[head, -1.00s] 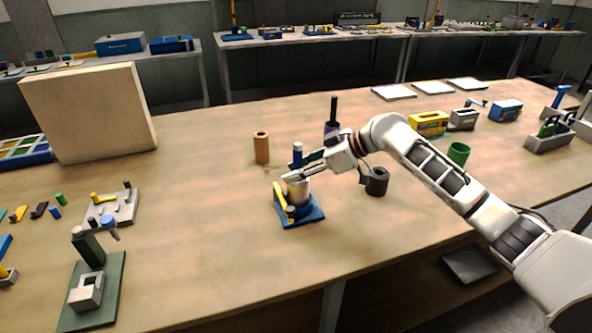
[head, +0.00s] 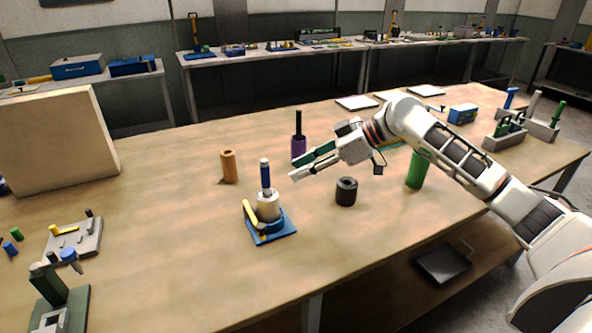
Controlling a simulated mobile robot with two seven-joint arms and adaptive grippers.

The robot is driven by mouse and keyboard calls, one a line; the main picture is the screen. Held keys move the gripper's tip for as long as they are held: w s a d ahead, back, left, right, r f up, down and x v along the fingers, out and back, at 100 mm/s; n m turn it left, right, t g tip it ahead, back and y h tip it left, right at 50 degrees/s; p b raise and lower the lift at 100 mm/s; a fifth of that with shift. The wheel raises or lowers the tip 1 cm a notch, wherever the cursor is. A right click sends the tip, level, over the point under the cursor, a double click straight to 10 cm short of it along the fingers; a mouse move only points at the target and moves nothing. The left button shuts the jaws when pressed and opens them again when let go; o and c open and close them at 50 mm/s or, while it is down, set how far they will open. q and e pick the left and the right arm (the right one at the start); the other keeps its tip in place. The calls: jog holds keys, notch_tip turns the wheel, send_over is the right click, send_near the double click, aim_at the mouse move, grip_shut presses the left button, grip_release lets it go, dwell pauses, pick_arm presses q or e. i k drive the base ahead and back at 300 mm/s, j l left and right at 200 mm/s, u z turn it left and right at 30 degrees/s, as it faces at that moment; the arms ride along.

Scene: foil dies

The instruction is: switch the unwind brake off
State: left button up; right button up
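The unwind stand has a blue base (head: 279,234) on the table, left of my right gripper. A pale roll (head: 267,206) sits upright on it around a blue post (head: 265,176). A yellow lever (head: 251,213) on the stand's left side leans up and to the left; I take it for the brake. My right gripper (head: 293,171) is up and to the right of the roll, apart from the stand. Its two fingers, one dark green and one white, look spread with nothing between them. My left gripper is not in view.
A dark ring-shaped cylinder (head: 346,193) stands right of the stand, below my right gripper. An orange cylinder (head: 229,167), a purple holder (head: 298,147) and a green cylinder (head: 416,170) stand nearby. A large beige block (head: 55,140) is at left.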

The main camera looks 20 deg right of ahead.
aim_at(260, 228)
jog(key=k, duration=1)
